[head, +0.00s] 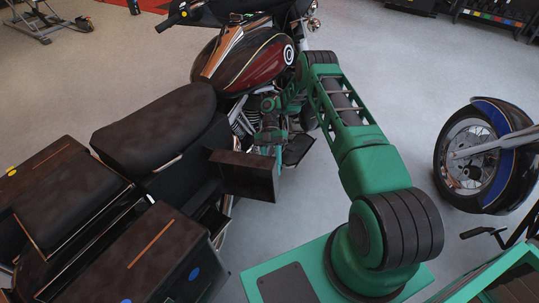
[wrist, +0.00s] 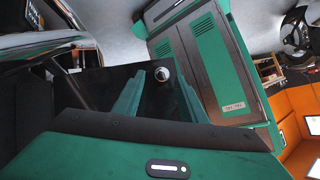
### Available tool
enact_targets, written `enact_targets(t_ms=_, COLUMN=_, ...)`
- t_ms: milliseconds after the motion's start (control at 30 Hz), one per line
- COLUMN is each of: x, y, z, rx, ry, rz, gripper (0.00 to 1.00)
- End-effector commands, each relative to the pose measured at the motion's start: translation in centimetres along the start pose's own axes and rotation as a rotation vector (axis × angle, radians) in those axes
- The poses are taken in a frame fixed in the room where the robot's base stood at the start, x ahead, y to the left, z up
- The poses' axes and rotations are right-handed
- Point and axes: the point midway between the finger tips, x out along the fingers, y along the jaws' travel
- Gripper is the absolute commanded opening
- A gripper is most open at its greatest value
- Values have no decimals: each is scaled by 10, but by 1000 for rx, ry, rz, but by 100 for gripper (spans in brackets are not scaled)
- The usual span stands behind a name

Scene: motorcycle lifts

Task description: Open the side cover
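The motorcycle (head: 165,135) stands at the left of the head view, with a dark red tank and black seat. A dark side cover (head: 245,178) juts out from its side below the seat, at an angle to the body. In the wrist view, the two teal fingers of my gripper (wrist: 160,84) are apart, in front of a black panel (wrist: 98,88), seemingly the cover. A round silver knob (wrist: 162,74) shows between the fingertips, with a gap on each side.
Brown-black saddlebags (head: 150,250) fill the lower left of the head view. A blue-fendered wheel (head: 470,155) of another motorcycle stands at the right. A green cabinet (wrist: 195,60) and orange shelving (wrist: 295,115) show in the wrist view.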

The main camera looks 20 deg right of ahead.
Motion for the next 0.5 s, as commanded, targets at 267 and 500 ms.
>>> enact_targets(t_ms=267, x=-47, y=1, z=1, rx=0, ry=1, rz=8, gripper=38)
enact_targets(t_ms=500, x=-82, y=1, z=2, rx=0, ry=0, rz=6, gripper=38)
